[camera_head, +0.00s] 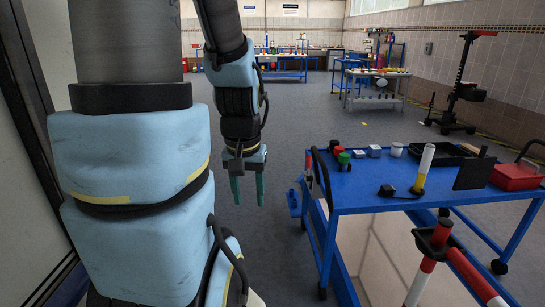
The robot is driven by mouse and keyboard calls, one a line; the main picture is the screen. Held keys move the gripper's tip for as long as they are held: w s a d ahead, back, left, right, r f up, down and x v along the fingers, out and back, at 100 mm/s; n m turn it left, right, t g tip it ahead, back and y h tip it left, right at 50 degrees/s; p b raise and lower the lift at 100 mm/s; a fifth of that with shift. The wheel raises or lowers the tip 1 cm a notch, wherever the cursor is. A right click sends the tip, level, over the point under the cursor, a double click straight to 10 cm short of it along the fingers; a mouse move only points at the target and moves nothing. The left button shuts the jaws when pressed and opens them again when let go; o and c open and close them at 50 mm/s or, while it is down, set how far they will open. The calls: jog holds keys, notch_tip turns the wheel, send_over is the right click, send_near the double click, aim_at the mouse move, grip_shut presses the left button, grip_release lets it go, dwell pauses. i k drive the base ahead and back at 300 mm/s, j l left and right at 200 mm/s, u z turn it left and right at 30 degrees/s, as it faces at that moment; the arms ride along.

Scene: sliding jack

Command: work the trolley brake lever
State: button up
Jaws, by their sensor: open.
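My gripper (248,190) hangs pointing down left of the blue trolley (345,196). Its two green fingers are apart with nothing between them. A small blue part (294,203) sticks out at the trolley's left side, beside a front leg. A red and white upright piece (308,168) and a black curved handle (322,178) stand at the trolley's left end. I cannot tell which of these is the brake lever. My gripper is apart from all of them, with floor showing between.
Several small items, a white and yellow cylinder (424,168) and a red box (516,177) sit on the trolley top. Red and white barrier poles (428,262) stand in front. The grey floor (275,120) behind is open; more benches stand farther back.

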aim_at(310, 177)
jog(key=i+u, duration=0.25)
jog(key=i, duration=0.3)
jog(key=i+l+u, duration=0.25)
jog(key=i, duration=0.25)
jog(key=i+l+u, duration=0.15)
jog(key=i+u, duration=0.15)
jog(key=i, duration=0.25)
jog(key=i+l, duration=0.25)
jog(key=i, duration=0.2)
jog(key=i+l, duration=0.25)
jog(key=i, duration=0.25)
